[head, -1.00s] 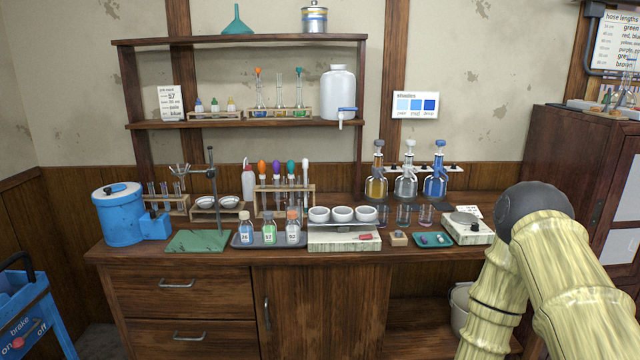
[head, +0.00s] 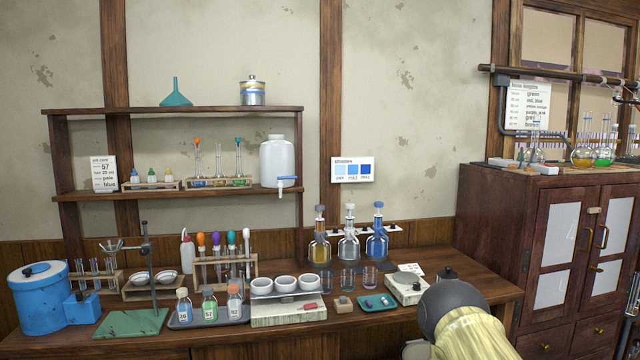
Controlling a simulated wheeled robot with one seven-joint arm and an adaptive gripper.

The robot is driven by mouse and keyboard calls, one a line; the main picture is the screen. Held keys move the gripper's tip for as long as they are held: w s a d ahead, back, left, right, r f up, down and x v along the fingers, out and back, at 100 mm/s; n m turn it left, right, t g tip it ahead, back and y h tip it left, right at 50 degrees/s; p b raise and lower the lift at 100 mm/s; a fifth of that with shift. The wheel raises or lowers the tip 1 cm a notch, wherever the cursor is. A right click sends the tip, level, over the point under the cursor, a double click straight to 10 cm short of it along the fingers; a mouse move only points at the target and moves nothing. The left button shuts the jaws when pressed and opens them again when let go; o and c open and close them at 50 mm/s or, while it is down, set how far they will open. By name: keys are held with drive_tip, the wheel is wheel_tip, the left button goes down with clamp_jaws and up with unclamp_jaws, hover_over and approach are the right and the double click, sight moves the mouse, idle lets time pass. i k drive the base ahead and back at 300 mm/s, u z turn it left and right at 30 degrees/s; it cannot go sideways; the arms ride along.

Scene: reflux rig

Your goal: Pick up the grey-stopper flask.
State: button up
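A glass flask with a grey stopper (head: 319,250) and amber liquid stands upright on the wooden bench in the head view. It is the leftmost of three similar flasks in a row at the back of the bench. A flask with a white stopper and clear liquid (head: 348,247) stands right of it, then one with a blue stopper and blue liquid (head: 377,245). My gripper is not in view. Only a rounded dark joint and a pale part of my arm show at the bottom right, in front of the bench and apart from the flasks.
Small empty glasses (head: 348,280) stand before the flasks, with a green tray (head: 366,307) and a white scale (head: 406,292) nearby. White bowls on a stand (head: 289,314) are to the left. A dark cabinet (head: 520,235) bearing glassware stands right of the bench.

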sight(219, 174)
drive_tip(key=z, duration=0.5)
drive_tip(key=i, duration=1.25)
drive_tip(key=u, duration=0.8)
drive_tip(key=k, duration=0.5)
drive_tip(key=u, duration=2)
drive_tip(key=i, duration=1.05)
drive_tip(key=z, duration=0.35)
